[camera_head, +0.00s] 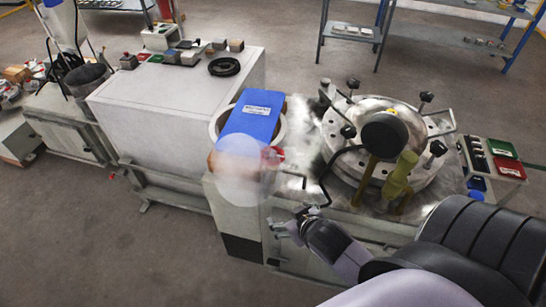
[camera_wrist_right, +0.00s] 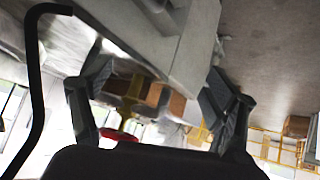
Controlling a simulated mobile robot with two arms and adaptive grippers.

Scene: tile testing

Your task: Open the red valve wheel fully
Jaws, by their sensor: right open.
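A small red part (camera_head: 272,155), which looks like the valve wheel, shows at the front edge of the steel bench, left of the round flanged vessel (camera_head: 385,145). A pale, hazy round patch covers the area beside it, so its full shape is hidden. My right gripper (camera_head: 296,222) is in front of the bench, below and slightly right of the red part, apart from it. In the right wrist view its two fingers (camera_wrist_right: 158,112) are spread with nothing between them close up. A red piece (camera_wrist_right: 118,135) shows beyond, near the left finger. My left gripper is not in view.
A bent black rod (camera_head: 325,178) rises near my right gripper. A large grey cabinet (camera_head: 175,100) stands left. Colored trays (camera_head: 500,150) sit at right. The floor at front left is clear.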

